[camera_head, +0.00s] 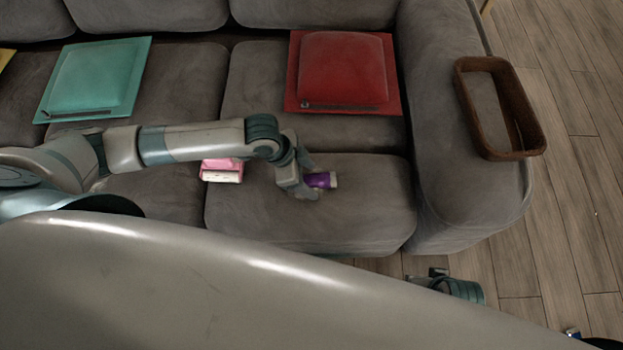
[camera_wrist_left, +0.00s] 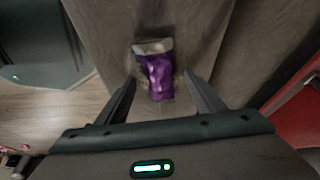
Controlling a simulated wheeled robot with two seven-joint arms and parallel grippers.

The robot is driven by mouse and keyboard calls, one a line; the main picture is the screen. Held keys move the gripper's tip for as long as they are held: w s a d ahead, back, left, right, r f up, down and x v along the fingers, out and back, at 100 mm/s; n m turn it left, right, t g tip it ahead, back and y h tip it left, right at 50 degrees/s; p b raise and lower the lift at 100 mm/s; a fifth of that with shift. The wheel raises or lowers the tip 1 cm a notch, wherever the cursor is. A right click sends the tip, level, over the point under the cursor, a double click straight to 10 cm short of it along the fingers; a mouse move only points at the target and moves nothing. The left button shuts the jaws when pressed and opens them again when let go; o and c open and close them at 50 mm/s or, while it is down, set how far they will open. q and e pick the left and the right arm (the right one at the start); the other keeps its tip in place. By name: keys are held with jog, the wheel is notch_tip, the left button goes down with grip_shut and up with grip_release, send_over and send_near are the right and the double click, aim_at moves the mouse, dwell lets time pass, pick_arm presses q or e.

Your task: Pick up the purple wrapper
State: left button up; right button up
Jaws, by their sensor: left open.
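The purple wrapper (camera_head: 322,180) is a small purple piece with a pale end. It lies on the right front seat cushion of the grey sofa. My left gripper (camera_head: 308,188) is just above it, reaching from the left and partly covering it. In the left wrist view the wrapper (camera_wrist_left: 158,76) shows between the two spread fingers (camera_wrist_left: 160,88), its pale end away from the palm. Gaps show on both sides, so the fingers are apart from it. A teal and grey part of my right arm (camera_head: 455,288) shows beyond my body; its fingers cannot be made out.
A pink and white item (camera_head: 222,170) lies left of the gripper, under my forearm. A red cushion (camera_head: 343,72) and a teal cushion (camera_head: 95,78) lie farther back. A brown basket (camera_head: 465,95) sits on the right armrest. The seat right of the wrapper is clear.

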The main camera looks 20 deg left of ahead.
pick_arm(q)
jog(key=shift+c, duration=0.9)
grip_shut()
